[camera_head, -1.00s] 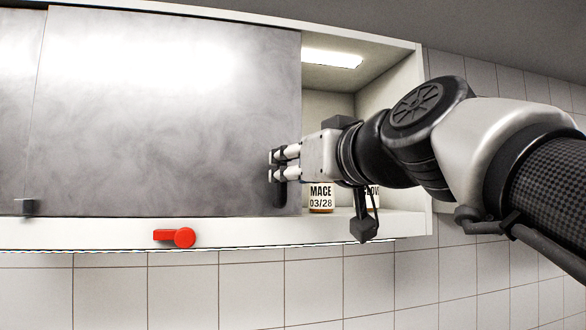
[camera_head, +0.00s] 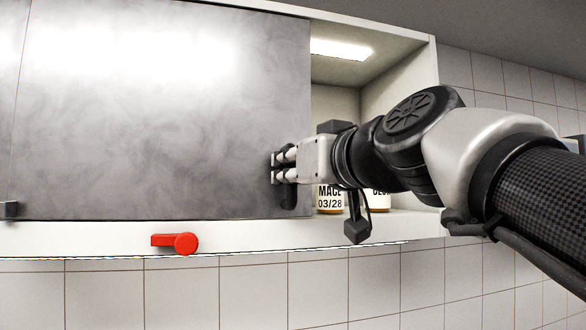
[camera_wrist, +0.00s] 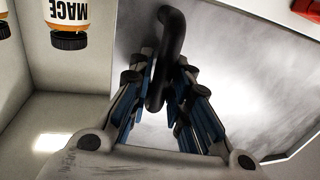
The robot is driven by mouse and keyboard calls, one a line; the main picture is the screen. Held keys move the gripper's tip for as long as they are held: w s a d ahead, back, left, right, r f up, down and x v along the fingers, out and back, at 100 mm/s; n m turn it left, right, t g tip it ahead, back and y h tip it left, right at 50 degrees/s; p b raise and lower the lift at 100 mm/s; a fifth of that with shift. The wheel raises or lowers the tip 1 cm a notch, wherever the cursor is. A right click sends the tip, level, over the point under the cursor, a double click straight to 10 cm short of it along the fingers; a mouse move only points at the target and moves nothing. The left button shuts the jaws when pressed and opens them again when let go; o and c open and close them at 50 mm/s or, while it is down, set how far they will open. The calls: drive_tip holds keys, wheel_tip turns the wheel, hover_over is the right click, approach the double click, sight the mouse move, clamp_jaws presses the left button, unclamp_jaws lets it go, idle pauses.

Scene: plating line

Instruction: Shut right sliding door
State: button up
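The right sliding door (camera_head: 150,120) is a grey, smoky metal panel. Its right edge stands short of the cabinet's right wall, leaving an opening there. A black bar handle (camera_head: 289,197) is near that edge, and it also shows in the wrist view (camera_wrist: 172,40). My gripper (camera_head: 279,168) is at the handle, with one finger on each side of the bar. In the wrist view my gripper (camera_wrist: 167,65) looks closed on the bar, though part of the contact is hidden by the fingers.
In the opening, a jar labelled MACE (camera_head: 330,198) and a second jar (camera_head: 380,200) stand on the shelf. A red latch (camera_head: 176,242) sits on the cabinet's lower front rail. A small dark block (camera_head: 8,210) is at the far left. Tiled wall lies below.

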clamp_jaws()
idle(0.3)
